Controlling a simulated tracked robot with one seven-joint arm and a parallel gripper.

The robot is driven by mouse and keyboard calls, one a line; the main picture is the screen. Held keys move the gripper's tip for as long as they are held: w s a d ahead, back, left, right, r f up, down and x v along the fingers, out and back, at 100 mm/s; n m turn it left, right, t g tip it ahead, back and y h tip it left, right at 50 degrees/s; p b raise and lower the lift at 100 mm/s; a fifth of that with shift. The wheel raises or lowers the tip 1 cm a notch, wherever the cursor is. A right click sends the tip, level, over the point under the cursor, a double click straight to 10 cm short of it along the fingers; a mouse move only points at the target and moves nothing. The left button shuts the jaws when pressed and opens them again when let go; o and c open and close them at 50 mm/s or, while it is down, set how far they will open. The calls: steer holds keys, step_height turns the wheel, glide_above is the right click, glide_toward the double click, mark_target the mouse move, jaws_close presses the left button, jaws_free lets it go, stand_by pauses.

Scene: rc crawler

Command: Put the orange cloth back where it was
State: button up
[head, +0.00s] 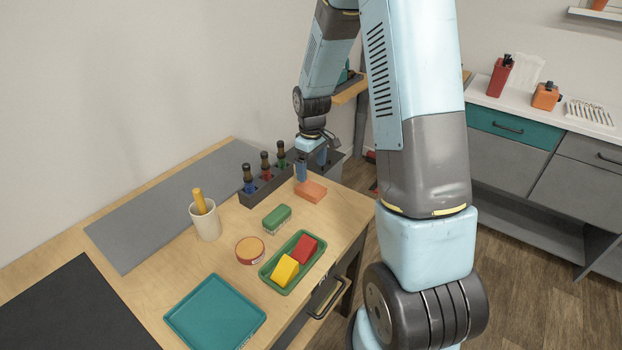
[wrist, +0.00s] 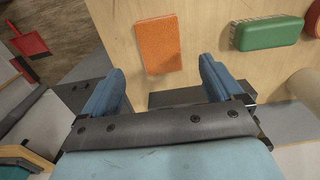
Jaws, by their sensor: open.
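The orange cloth (head: 311,191), a folded flat rectangle, lies on the wooden table near its right edge. In the wrist view the cloth (wrist: 158,45) lies flat on the wood just beyond the fingertips, roughly centred between them. My gripper (head: 311,174) is open and empty, with blue fingers pointing down close to the cloth. In the wrist view the fingers of my gripper (wrist: 162,68) are spread wider than the cloth and do not appear to touch it.
A rack (head: 266,189) with three dark-handled tools stands left of my gripper. A green brush (head: 277,218), a round tin (head: 250,250), a cup (head: 206,222), a green tray (head: 272,280) with yellow and red blocks, and a teal tray (head: 215,315) are nearer. The grey mat (head: 150,220) is bare.

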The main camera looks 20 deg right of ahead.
steer(key=s+r+m+t, duration=0.15)
steer(key=s+r, duration=0.35)
steer(key=r, duration=0.6)
steer(key=s+r+m+t, duration=0.1)
steer(key=s+r+m, duration=0.1)
steer(key=s+r, duration=0.6)
steer(key=s+r+m+t, duration=0.3)
steer(key=s+r, duration=0.7)
steer(key=s, duration=0.5)
steer(key=shift+a+r+m, duration=0.15)
steer(key=shift+r+m, duration=0.15)
steer(key=shift+m, duration=0.05)
